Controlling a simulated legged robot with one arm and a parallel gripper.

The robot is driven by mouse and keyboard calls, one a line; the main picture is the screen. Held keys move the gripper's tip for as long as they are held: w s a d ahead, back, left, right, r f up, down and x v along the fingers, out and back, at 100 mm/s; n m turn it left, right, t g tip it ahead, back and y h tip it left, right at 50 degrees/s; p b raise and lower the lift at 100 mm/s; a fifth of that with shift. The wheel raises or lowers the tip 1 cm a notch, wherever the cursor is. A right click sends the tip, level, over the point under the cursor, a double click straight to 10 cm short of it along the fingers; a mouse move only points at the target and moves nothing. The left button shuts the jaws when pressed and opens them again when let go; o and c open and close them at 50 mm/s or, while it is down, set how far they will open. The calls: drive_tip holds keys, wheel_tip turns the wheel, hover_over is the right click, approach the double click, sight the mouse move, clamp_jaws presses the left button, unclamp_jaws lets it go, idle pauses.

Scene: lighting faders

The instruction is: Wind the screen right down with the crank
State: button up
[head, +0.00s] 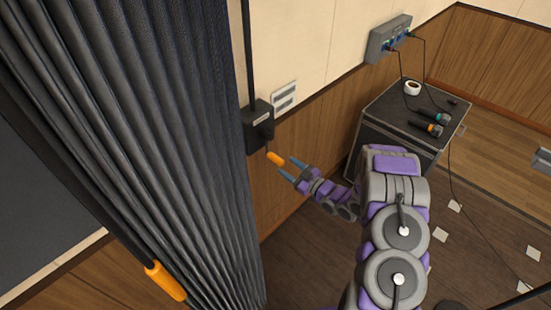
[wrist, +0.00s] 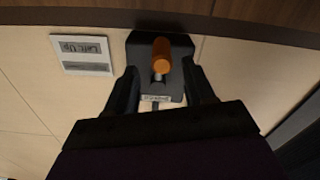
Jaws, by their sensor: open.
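The crank is a black wall box (head: 258,126) with an orange handle (head: 276,158), on the wall just right of the dark curtain. In the wrist view the orange handle (wrist: 161,53) points toward the camera in front of the box (wrist: 181,84). My gripper (head: 289,166) is open, with its fingertips close to the handle in the head view. In the wrist view its two fingers (wrist: 162,88) stand left and right of the box, with the handle between and beyond them. I cannot tell whether they touch it. The screen is not clearly identifiable; a dark grey panel (head: 40,205) shows at far left.
A pleated dark curtain (head: 190,130) hangs left of the crank. Another orange grip (head: 165,281) shows at its lower left. A label plate (head: 284,96) is beside the box. A black case (head: 385,126) with microphones and tape stands right. Papers lie on the floor.

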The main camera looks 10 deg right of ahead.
sight(269, 155)
drive_tip(key=x, duration=0.6)
drive_tip(key=shift+s+a, duration=0.1)
drive_tip(key=shift+a, duration=0.25)
drive_tip(key=shift+w+b, duration=0.3)
drive_tip(key=shift+w, duration=0.45)
drive_tip(key=shift+a, duration=0.2)
drive_tip(key=shift+a, duration=0.2)
drive_tip(key=c, duration=0.4)
drive_tip(key=shift+d, duration=0.1)
clamp_jaws()
